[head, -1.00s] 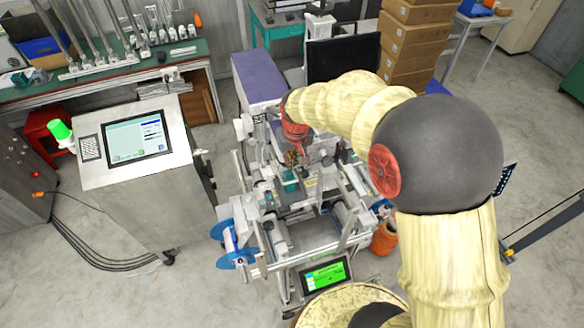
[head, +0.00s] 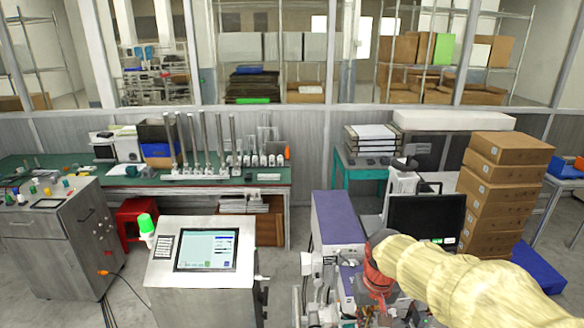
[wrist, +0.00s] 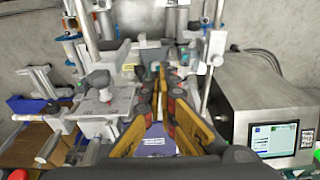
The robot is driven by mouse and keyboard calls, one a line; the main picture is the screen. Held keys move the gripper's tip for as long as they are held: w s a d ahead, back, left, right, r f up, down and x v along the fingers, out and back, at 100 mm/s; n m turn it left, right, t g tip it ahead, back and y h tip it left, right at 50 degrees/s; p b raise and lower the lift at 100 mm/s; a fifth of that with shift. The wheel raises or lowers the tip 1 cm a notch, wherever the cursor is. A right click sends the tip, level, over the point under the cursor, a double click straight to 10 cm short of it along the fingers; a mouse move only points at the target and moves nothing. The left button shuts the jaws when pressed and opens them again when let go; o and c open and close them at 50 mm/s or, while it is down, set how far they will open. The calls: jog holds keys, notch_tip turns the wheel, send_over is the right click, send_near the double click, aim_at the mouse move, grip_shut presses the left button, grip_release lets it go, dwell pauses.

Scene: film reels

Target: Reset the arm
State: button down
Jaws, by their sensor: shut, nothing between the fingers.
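My arm, in a cream cover, enters the head view from the lower right and ends in a reddish wrist (head: 378,268) in front of the machine. My gripper's fingers are not clear in the head view. In the wrist view my gripper (wrist: 165,84) points up the picture, with yellow and dark fingers. It is shut and empty, above the machine's fixtures (wrist: 108,98). I cannot tell how far the fingertips are from the parts behind them.
A steel console with a screen (head: 207,250) stands left of the machine; its screen also shows in the wrist view (wrist: 275,140). A purple box (head: 338,222), a black monitor (head: 425,222) and stacked cartons (head: 503,190) are close to my arm. A green bench (head: 262,177) stands behind.

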jog(key=s+f+t+b, duration=0.1)
jog(key=s+t+b, duration=0.1)
jog(key=s+b, duration=0.6)
jog(key=s+f+t+b, duration=0.2)
jog(key=s+b, duration=0.5)
jog(key=s, duration=0.4)
jog(key=shift+s+a+f+b, duration=0.25)
jog(key=shift+a+b, duration=0.05)
jog(key=shift+b, duration=0.1)
